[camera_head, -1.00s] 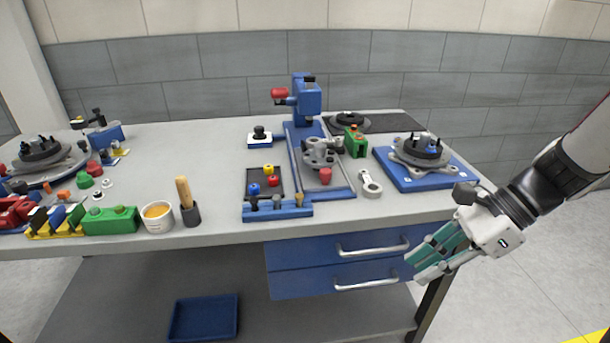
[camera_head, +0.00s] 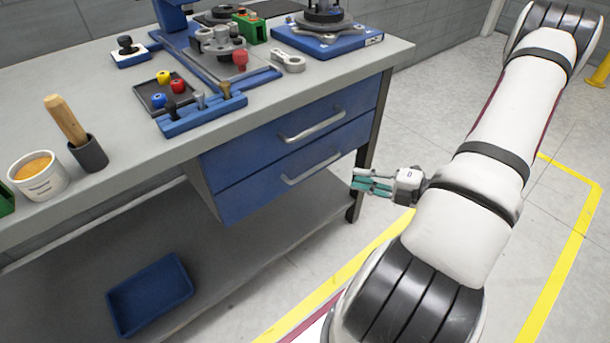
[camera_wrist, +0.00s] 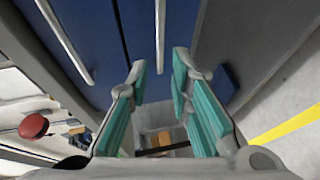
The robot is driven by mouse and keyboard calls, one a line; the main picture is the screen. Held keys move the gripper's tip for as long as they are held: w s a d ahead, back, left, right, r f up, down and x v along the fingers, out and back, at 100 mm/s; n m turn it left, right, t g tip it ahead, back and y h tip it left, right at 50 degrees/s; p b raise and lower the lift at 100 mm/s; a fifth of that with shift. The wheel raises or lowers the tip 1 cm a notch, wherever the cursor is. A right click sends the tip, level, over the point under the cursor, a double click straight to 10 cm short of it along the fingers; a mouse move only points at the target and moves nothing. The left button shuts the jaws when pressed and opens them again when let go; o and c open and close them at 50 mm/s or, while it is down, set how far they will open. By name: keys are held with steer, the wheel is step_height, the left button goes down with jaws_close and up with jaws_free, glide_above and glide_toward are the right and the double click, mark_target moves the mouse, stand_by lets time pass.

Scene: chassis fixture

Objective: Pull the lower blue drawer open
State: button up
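The lower blue drawer (camera_head: 270,187) is under the right part of the workbench, its face level with the upper drawer. Its silver bar handle (camera_head: 311,169) runs along its front. My gripper (camera_head: 358,181) is to the right of this handle in the head view, apart from it. In the wrist view the fingers (camera_wrist: 160,72) are spread with nothing between them. The lower drawer's handle (camera_wrist: 160,38) shows beyond the fingertips, roughly in line with the gap. The upper drawer's handle (camera_wrist: 68,42) is farther left there.
The upper blue drawer (camera_head: 260,150) is closed above. A table leg (camera_head: 369,130) stands right of the drawers. A blue bin (camera_head: 150,293) lies on the lower shelf (camera_head: 70,290). Fixtures and small parts crowd the bench top. The floor in front is clear, with yellow lines.

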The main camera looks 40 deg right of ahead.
mark_target(316, 167)
steer(key=b+x, duration=0.3)
steer(key=x, duration=1)
steer(key=shift+w+a+f, duration=0.1)
steer(key=shift+w+a, duration=0.1)
steer(key=shift+w, duration=0.15)
jaws_close()
